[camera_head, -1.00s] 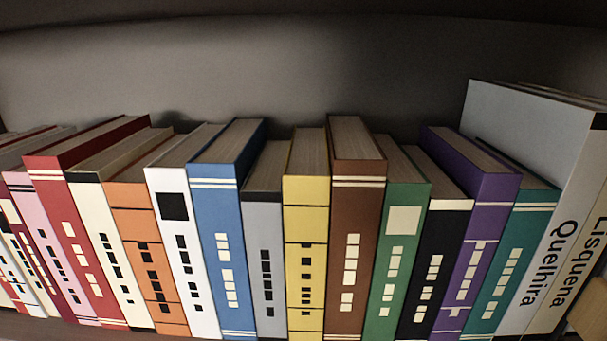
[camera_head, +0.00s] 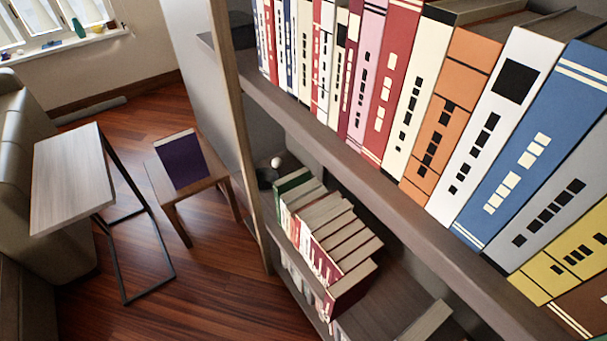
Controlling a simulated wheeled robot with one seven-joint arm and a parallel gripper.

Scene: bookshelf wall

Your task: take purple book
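In the head view, a flat purple panel with a pale top edge (camera_head: 182,163) is on a small wooden stool or table (camera_head: 160,182) on the floor at left. It looks like a book, but I cannot tell for sure. The purple book seen on the shelf a second ago, between a black and a teal one, is out of this view. My gripper is not in view.
An upper shelf (camera_head: 330,147) holds a packed row of books, including a blue one (camera_head: 520,160). A lower shelf holds several red-and-white books (camera_head: 335,255). A side table (camera_head: 75,175) and a sofa (camera_head: 15,140) stand left. Wooden floor (camera_head: 205,270) lies between.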

